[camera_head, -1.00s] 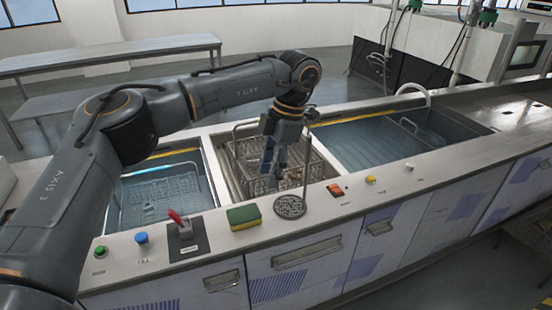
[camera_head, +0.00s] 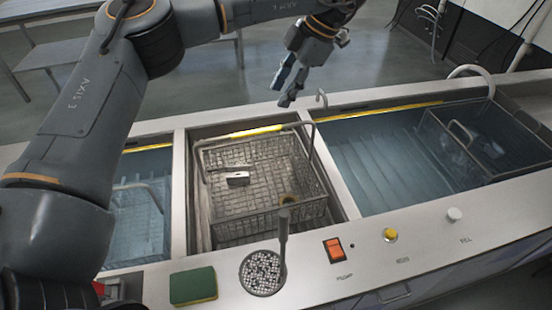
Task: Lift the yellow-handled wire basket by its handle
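The wire basket (camera_head: 262,214) sits in the middle tank, with a grey wire handle whose bright yellow grip (camera_head: 257,131) lies along the basket's back side. A small metal block (camera_head: 238,178) and a brass-coloured ring (camera_head: 288,199) lie inside it. My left gripper (camera_head: 281,94) hangs in the air above and a little right of the yellow grip, apart from it. Its two fingers look parted and hold nothing. My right gripper is out of view.
Water-filled tanks flank the middle one; the right tank (camera_head: 343,190) holds another wire basket (camera_head: 462,133), and the left tank also holds one. A round perforated piece with an upright stem (camera_head: 262,272), a sponge (camera_head: 193,286) and an orange switch (camera_head: 334,249) are on the front ledge.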

